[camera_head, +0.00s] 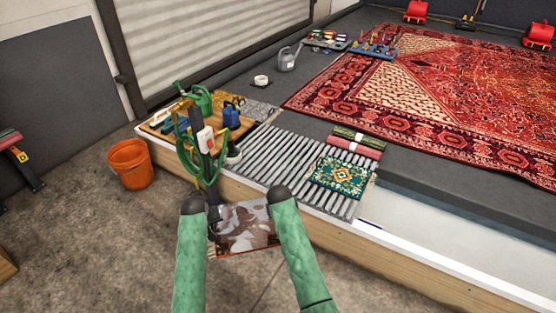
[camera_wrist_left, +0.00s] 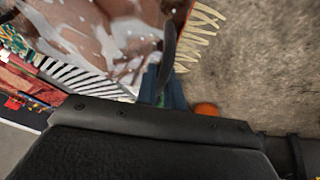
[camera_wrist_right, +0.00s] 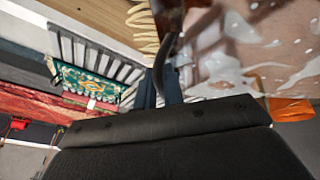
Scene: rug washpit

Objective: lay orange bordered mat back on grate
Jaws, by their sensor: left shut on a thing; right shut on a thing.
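The mat (camera_head: 247,228) has a brown and white blotchy face and a thin orange border along its lower edge. It hangs between my two grippers in front of the platform, above the concrete floor. My left gripper (camera_head: 212,217) is shut on its left side and my right gripper (camera_head: 273,210) on its right side. The mat also fills part of the left wrist view (camera_wrist_left: 95,30), with a cream fringe, and the right wrist view (camera_wrist_right: 260,45). The grey slatted grate (camera_head: 272,158) lies on the platform beyond it. My arms hide part of the mat's edges.
A green patterned mat (camera_head: 340,176) lies on the grate's right part, with rolled mats (camera_head: 357,143) behind it. A post with a green hose (camera_head: 205,150) stands just behind my left gripper. An orange bucket (camera_head: 130,163) is on the floor at left. The grate's middle is bare.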

